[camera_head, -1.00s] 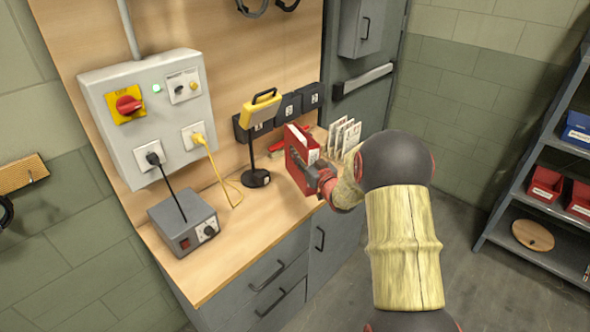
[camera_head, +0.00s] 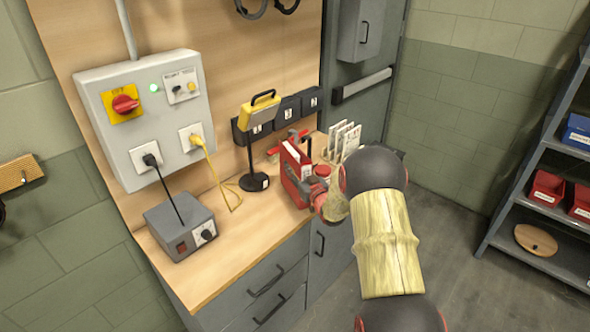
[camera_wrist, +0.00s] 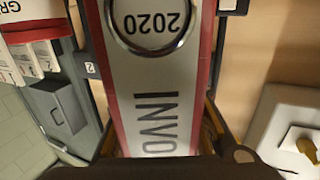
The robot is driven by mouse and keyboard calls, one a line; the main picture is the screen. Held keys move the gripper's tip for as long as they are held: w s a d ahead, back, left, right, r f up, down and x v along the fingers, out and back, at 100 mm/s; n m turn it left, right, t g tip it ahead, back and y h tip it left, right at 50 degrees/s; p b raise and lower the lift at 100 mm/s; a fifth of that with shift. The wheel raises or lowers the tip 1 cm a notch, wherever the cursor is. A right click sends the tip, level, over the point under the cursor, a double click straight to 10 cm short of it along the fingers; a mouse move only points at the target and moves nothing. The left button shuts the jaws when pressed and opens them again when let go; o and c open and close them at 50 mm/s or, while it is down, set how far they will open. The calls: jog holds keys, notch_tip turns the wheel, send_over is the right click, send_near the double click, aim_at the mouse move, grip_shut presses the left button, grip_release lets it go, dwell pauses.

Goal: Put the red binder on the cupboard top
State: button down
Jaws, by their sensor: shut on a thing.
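The red binder (camera_head: 292,165) stands roughly upright over the front part of the wooden worktop (camera_head: 222,262) above grey drawers. I cannot tell whether its bottom edge touches the wood. My gripper (camera_head: 310,190) is shut on the binder from the front right side. In the wrist view the binder's pale spine label (camera_wrist: 150,85) fills the middle, reading "2020" and "INVO" upside down, with a metal ring. Dark gripper parts flank the spine in that view. No other surface is clearly a separate cupboard top.
A yellow device on a black stand (camera_head: 260,112), a grey box (camera_head: 181,228), a red can (camera_head: 322,171) and upright cards (camera_head: 345,138) share the worktop. A shelf rack (camera_head: 530,190) with red bins stands right. Bare wood lies front left of the binder.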

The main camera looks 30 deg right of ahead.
jog(key=shift+f, duration=0.1)
jog(key=c, duration=1.3)
grip_release()
jog(key=s+p, duration=0.2)
jog(key=s, duration=1)
jog(key=shift+s+a, duration=0.1)
